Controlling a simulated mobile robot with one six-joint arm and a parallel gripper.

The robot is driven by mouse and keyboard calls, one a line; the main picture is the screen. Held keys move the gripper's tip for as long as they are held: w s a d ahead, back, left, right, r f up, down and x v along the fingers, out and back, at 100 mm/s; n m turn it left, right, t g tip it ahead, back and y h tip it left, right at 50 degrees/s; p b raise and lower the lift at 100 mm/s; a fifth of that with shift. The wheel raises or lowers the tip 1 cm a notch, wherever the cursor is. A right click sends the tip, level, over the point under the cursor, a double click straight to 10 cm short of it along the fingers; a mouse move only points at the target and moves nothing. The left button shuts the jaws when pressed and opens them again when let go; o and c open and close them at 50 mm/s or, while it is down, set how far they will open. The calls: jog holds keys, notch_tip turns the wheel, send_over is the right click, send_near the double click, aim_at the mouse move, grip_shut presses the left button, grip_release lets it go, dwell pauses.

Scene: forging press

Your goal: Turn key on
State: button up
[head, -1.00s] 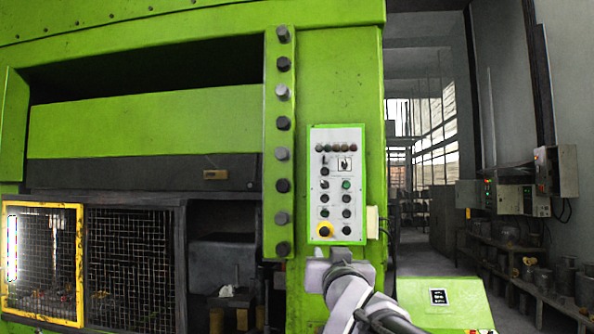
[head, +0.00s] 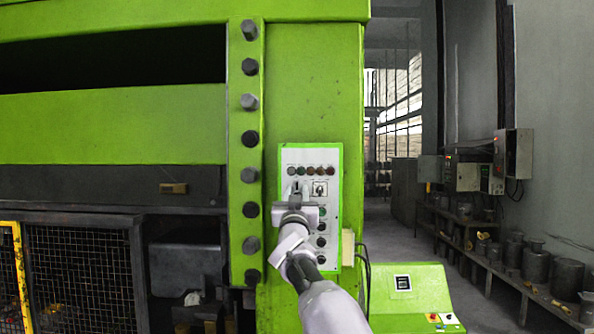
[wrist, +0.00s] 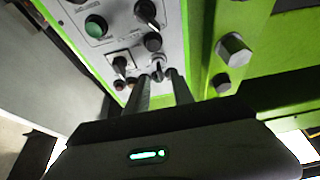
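The white control panel (head: 331,212) is on the green press column, with buttons, switches and a row of lights along its top. My gripper (head: 297,187) is in front of the panel's upper left part and covers the left column of controls. In the wrist view, a small dark key-like switch (wrist: 158,71) shows between the two fingertips of my gripper (wrist: 158,76). The fingers are apart, one on each side of it, with gaps visible. I cannot tell whether the tips reach around it or stop short.
A black selector on a white plate (wrist: 121,66) sits beside the fingers, and a black knob (wrist: 153,42) is close by. Large bolts (head: 251,138) stand out from the column left of the panel. A green console (head: 412,293) stands at lower right.

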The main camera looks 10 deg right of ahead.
aim_at(297, 187)
jog(key=p+x, duration=0.2)
jog(key=x, duration=0.1)
jog(key=shift+w, duration=0.2)
jog(key=shift+s, duration=0.15)
jog(key=shift+c, duration=0.2)
grip_shut()
